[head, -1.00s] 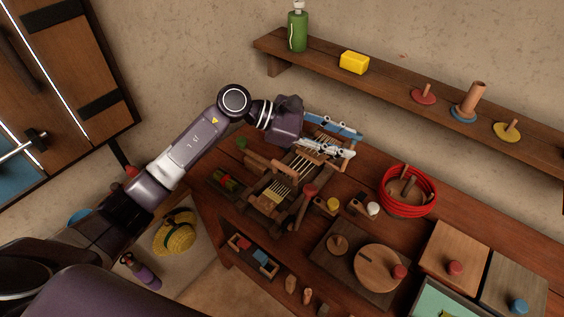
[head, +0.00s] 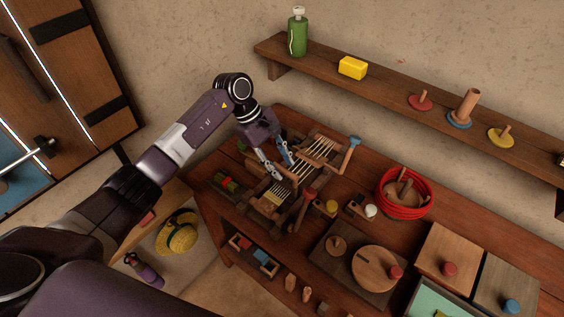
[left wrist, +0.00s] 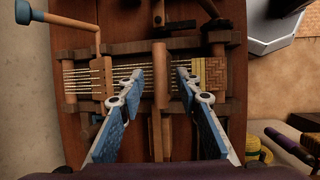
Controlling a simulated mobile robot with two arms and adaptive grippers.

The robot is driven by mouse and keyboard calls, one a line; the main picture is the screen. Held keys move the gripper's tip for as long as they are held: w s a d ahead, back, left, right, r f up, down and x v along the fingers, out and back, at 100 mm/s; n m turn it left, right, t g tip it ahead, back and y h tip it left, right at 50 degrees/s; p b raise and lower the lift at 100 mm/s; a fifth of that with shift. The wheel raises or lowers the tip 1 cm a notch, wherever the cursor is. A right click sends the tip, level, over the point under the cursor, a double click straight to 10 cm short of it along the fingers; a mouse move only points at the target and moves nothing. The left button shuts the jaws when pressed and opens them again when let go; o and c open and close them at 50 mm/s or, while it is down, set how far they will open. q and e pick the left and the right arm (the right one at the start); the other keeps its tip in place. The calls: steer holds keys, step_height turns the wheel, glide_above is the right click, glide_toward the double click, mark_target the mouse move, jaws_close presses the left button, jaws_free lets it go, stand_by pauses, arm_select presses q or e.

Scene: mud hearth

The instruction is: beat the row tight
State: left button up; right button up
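A small wooden loom (head: 316,152) stands on the table with pale warp threads stretched along it. A woven tan patch (left wrist: 209,73) lies at one end, to the right in the left wrist view. A wooden comb-like piece (left wrist: 103,76) crosses the threads at the left there. A round wooden bar (left wrist: 159,76) crosses the middle. My left gripper (head: 283,168) is over the loom. In the left wrist view its fingers (left wrist: 160,76) are spread, one on each side of the bar; I cannot tell whether they touch it. My right gripper is not in view.
A crank with a blue knob (head: 354,142) sticks out at the loom's far end. A red coil basket (head: 404,198), a board with a round wooden disc (head: 377,268) and lidded boxes (head: 449,256) stand to the right. A shelf (head: 400,88) runs along the wall.

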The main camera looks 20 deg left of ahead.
arm_select(q)
steer(key=shift+d+f, duration=0.2)
steer(key=shift+f, duration=0.2)
jaws_close()
